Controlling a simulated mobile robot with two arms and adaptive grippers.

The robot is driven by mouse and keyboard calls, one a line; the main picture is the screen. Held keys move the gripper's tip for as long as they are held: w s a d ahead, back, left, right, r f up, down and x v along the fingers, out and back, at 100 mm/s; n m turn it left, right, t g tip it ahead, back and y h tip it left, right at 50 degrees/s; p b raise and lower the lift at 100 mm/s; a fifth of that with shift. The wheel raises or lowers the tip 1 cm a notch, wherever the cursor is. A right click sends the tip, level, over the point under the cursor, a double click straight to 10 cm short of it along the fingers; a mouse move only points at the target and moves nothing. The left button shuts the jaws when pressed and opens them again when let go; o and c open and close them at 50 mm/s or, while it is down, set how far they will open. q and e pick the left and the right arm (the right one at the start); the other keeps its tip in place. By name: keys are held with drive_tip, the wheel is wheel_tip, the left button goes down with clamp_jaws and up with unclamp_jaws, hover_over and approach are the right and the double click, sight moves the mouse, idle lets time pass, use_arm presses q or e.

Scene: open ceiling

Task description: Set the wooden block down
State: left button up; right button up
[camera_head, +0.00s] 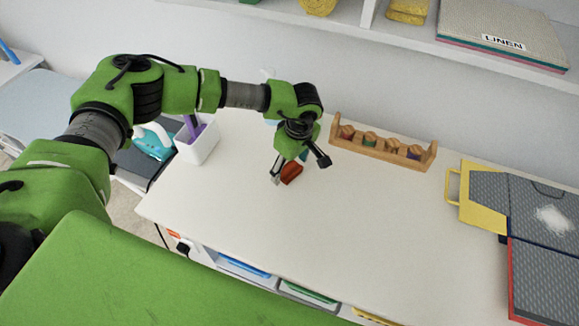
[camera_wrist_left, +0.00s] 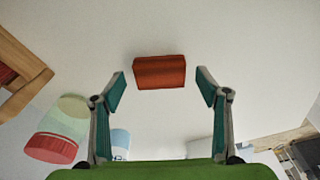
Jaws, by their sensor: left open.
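The wooden block (camera_head: 291,173) is small and red-orange. It appears to rest on the white tabletop below my left gripper (camera_head: 300,171). In the left wrist view the block (camera_wrist_left: 160,71) lies ahead of the fingertips of my left gripper (camera_wrist_left: 161,82), roughly centred between them. The fingers are spread wide, with a clear gap on each side of the block. My right gripper is in neither view.
A wooden rack (camera_head: 380,151) with several small pieces stands at the back. A white cup (camera_head: 198,147) with purple items is to the left. Yellow and grey folded items (camera_head: 480,210) lie at the right. A red-capped bottle (camera_wrist_left: 52,148) is nearby. The front middle of the white table (camera_head: 370,235) is clear.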

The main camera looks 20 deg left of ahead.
use_arm(q)
drive_tip(key=shift+f, duration=0.15)
drive_tip(key=c, duration=1.3)
